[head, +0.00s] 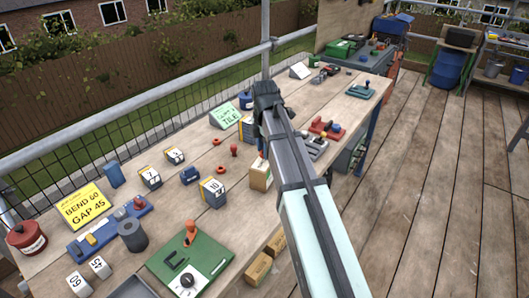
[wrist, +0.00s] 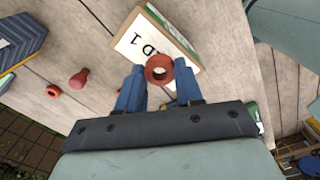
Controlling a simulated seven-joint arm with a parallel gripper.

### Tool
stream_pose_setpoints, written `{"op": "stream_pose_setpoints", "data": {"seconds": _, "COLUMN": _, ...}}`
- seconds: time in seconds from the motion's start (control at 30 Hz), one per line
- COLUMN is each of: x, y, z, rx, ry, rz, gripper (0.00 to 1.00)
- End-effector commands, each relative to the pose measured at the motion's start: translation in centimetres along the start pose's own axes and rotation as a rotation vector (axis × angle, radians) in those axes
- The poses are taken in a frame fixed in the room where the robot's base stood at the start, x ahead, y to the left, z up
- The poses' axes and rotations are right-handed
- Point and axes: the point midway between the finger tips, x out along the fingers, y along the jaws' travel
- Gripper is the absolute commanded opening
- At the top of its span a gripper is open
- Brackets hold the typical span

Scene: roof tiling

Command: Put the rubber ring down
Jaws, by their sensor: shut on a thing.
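The red-brown rubber ring (wrist: 159,69) is between the blue fingertips of my gripper (wrist: 160,88) in the wrist view, with its round hole facing the camera. My gripper is shut on it. Behind the ring is a wooden box (wrist: 182,31) with a white printed label; whether the ring touches the box I cannot tell. The held ring cannot be made out there.
Another red ring (wrist: 53,90) and a red knob-shaped piece (wrist: 78,78) lie on the bench to the left. Numbered boxes (head: 212,192), a green board (head: 190,262) and a green sign (head: 225,115) stand around. Bare planks show between them.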

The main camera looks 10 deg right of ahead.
Motion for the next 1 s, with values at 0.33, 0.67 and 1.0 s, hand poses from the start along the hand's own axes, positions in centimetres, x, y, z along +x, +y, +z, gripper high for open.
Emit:
{"op": "stream_pose_setpoints", "data": {"seconds": 0.33, "x": 1.6, "y": 0.0, "z": 0.0, "rx": 0.000, "ry": 0.000, "rz": 0.000, "gripper": 0.08}}
{"op": "stream_pose_setpoints", "data": {"seconds": 0.67, "x": 1.9, "y": 0.0, "z": 0.0, "rx": 0.000, "ry": 0.000, "rz": 0.000, "gripper": 0.46}}
{"op": "stream_pose_setpoints", "data": {"seconds": 1.0, "x": 1.9, "y": 0.0, "z": 0.0, "rx": 0.000, "ry": 0.000, "rz": 0.000, "gripper": 0.61}}
